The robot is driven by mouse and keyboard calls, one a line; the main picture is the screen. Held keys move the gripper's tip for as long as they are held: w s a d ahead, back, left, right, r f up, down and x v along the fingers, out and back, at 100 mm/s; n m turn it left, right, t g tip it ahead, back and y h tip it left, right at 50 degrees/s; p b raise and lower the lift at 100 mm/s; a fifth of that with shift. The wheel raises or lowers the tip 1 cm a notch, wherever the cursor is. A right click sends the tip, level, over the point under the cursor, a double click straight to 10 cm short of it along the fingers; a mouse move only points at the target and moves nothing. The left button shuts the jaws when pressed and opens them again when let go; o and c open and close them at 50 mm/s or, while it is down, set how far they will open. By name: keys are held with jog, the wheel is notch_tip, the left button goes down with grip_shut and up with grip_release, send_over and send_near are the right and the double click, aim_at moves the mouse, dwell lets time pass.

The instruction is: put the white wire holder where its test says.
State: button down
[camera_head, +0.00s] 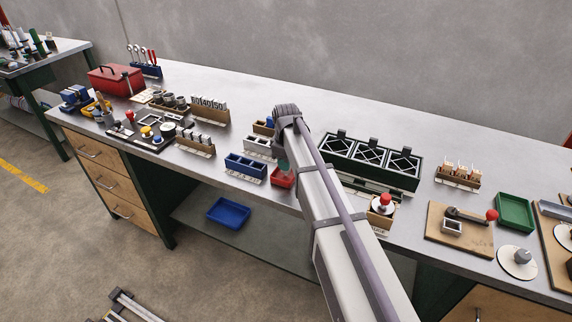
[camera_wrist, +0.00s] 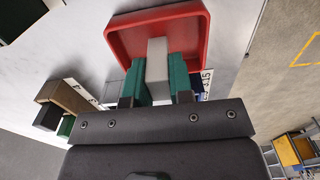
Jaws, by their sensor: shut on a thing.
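In the wrist view, my gripper (camera_wrist: 158,72) has its two green fingers shut on a pale grey-white block (camera_wrist: 157,50), which I take to be the white wire holder. The block is over the opening of a red tray (camera_wrist: 118,40). I cannot tell whether it touches the tray floor. In the head view, the red tray (camera_head: 283,181) is near the front edge of the bench. My arm covers most of the gripper and the block there.
Left of the red tray are a blue compartment rack (camera_head: 245,168) and a grey one (camera_head: 258,148). Right of my arm are a black-framed unit (camera_head: 370,160), a red-knobbed post (camera_head: 384,202) and a green tray (camera_head: 515,211). The bench (camera_head: 290,92) is clear along the back.

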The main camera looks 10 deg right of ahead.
jog(key=c, duration=1)
grip_release()
jog(key=shift+f, duration=0.15)
notch_tip(320, 180, up, 13)
jog(key=p, duration=1.3)
jog(key=s+m, duration=0.3)
jog(key=s, duration=0.5)
jog(key=s+m, duration=0.4)
jog(key=s, duration=0.5)
jog(key=s+m, duration=0.3)
jog(key=s, duration=0.6)
jog(key=shift+f+b, duration=0.35)
